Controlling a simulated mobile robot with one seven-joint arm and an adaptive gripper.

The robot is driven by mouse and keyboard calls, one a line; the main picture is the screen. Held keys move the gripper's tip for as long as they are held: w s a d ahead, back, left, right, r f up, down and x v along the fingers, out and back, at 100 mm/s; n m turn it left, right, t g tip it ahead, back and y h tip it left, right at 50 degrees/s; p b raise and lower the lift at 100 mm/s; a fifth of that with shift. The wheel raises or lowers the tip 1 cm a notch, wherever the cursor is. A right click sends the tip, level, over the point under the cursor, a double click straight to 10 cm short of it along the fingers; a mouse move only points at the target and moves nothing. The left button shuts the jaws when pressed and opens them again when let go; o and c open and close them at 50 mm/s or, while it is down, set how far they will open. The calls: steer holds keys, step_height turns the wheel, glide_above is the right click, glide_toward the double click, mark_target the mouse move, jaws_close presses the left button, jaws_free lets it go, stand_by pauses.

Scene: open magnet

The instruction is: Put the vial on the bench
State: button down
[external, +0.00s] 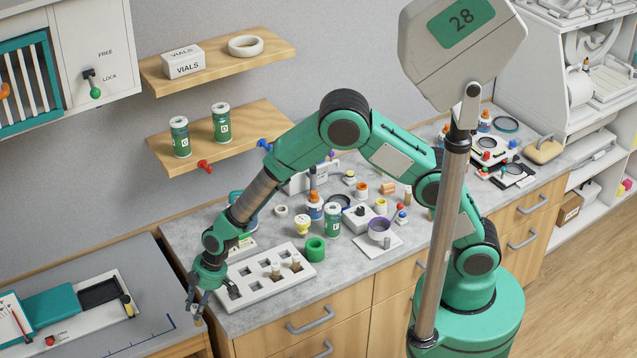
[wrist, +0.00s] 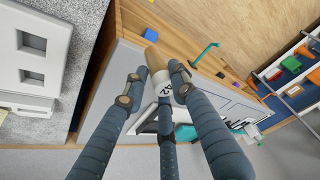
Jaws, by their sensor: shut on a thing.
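My gripper (external: 203,288) hangs at the left end of the speckled grey counter (external: 345,268). Its fingers (wrist: 155,88) are closed around a small vial (wrist: 157,68) with a tan, cork-like end and a white label with dark marks. In the external view the vial (external: 198,316) is small and partly hidden by the fingers. It is held off any surface, near the gap between the counter and the lower grey bench top (external: 150,342) at left. A white rack (external: 262,297) with square holes stands on the counter beside my gripper, with small corked vials in some holes.
A teal and white tray (external: 70,305) lies on the lower grey top, whose right part is mostly bare. Wooden shelves (external: 222,135) are on the wall above.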

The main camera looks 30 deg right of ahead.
steer(key=shift+f, duration=1)
steer(key=p, duration=0.4)
glide_above(157, 333)
steer(key=f, duration=0.2)
steer(key=shift+r, duration=0.25)
steer(key=shift+f, duration=0.1)
steer(key=shift+f+p, duration=0.35)
steer(key=shift+f, duration=1.3)
steer(key=shift+f, duration=0.15)
